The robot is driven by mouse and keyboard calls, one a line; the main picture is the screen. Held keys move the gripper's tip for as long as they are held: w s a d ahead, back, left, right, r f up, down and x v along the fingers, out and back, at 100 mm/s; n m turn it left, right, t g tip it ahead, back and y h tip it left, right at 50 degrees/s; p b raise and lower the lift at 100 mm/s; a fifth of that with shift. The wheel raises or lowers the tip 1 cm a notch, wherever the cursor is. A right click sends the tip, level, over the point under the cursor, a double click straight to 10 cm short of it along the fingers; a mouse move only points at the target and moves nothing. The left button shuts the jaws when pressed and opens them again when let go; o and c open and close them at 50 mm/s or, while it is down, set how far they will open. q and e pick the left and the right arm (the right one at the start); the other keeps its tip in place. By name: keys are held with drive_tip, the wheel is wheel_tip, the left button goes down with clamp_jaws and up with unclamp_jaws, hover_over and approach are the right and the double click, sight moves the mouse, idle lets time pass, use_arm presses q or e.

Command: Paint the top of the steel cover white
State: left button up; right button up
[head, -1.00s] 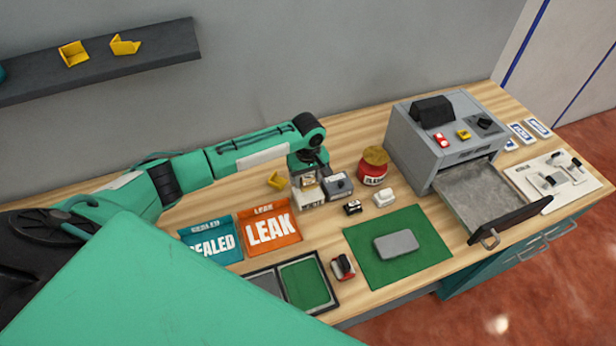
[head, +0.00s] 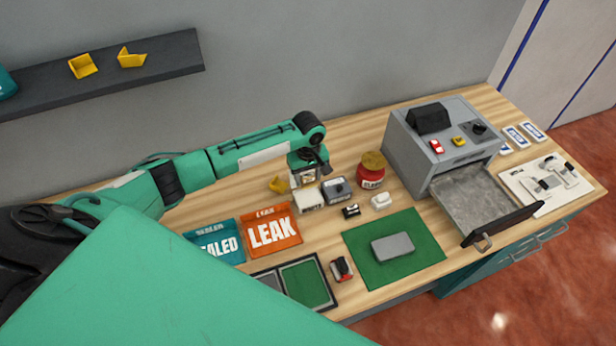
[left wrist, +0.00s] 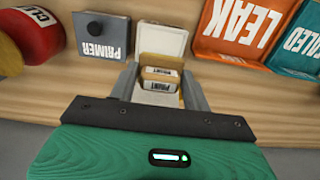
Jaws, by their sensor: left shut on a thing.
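The steel cover (head: 392,246), a grey rounded plate, lies flat on a green mat (head: 425,222). My left gripper (head: 304,178) is over the back middle of the bench, left of the mat and away from the cover. In the left wrist view my left gripper (left wrist: 160,88) is shut on a small tan block (left wrist: 160,73) with a white label, seemingly reading PAINT. Beyond the block is a white box (left wrist: 163,40); it also shows just below the gripper in the head view (head: 309,199). Whether block and box touch is unclear. My right gripper is out of view.
A grey PRIMER box (head: 337,189) and red jar (head: 371,172) stand right of the gripper. A grey machine (head: 405,150) has its drawer (head: 465,200) out. LEAK (head: 268,230) and SEALED (head: 217,243) bins are at left. Small parts lie by the mat.

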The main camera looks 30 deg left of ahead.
sight(308, 197)
use_arm(q)
drive_tip(key=shift+f+b, duration=0.65)
drive_tip(key=shift+f, duration=2.35)
drive_tip(key=shift+f, duration=0.5)
drive_tip(key=o, duration=1.6)
drive_tip(key=shift+c, duration=0.2)
drive_tip(key=shift+r, duration=0.15)
